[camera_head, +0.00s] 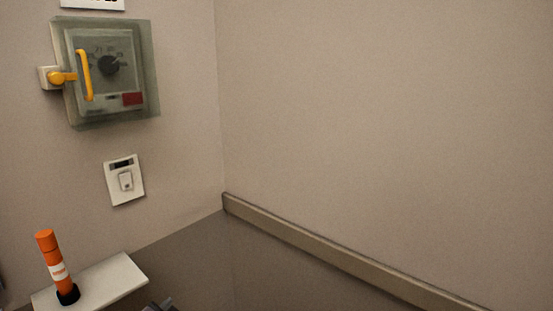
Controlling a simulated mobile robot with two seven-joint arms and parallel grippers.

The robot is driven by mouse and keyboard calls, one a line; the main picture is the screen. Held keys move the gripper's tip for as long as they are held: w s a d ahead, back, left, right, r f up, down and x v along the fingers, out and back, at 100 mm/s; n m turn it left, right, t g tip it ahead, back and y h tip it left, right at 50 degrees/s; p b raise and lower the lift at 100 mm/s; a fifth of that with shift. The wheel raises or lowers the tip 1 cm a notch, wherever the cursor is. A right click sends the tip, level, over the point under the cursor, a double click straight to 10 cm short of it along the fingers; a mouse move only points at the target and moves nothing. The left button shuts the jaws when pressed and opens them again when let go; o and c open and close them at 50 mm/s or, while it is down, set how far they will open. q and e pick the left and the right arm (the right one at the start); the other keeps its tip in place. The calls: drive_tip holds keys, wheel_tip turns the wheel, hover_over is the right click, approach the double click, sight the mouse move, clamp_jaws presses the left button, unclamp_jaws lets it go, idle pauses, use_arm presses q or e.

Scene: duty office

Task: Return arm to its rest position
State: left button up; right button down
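Neither of my grippers can be made out in the head view, so what they hold and how they stand is hidden. A small dark grey and purple piece (164,304) pokes in at the bottom edge, just right of the shelf. Too little of it shows to tell what it is. Another dark sliver shows at the lower left edge.
A clear-covered box (143,72) with a dial and yellow handle (84,75) hangs on the left wall. A white switch plate (113,191) is below it. An orange baton (52,256) stands upright on a white shelf (115,280). A rail (320,247) crosses the bare right wall.

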use_arm(q)
drive_tip(key=s+f+n+g+h, duration=0.1)
drive_tip(key=s+f+n, duration=0.1)
drive_tip(key=s+f, duration=0.6)
drive_tip(key=s+f+n+h, duration=0.2)
drive_tip(key=s+f, duration=0.6)
drive_tip(key=s, duration=0.6)
drive_tip(key=shift+s+d+f+n+g, duration=0.3)
drive_tip(key=shift+s+d+n+g, duration=0.1)
drive_tip(key=shift+n, duration=0.3)
drive_tip(key=shift+w, duration=0.1)
idle(0.8)
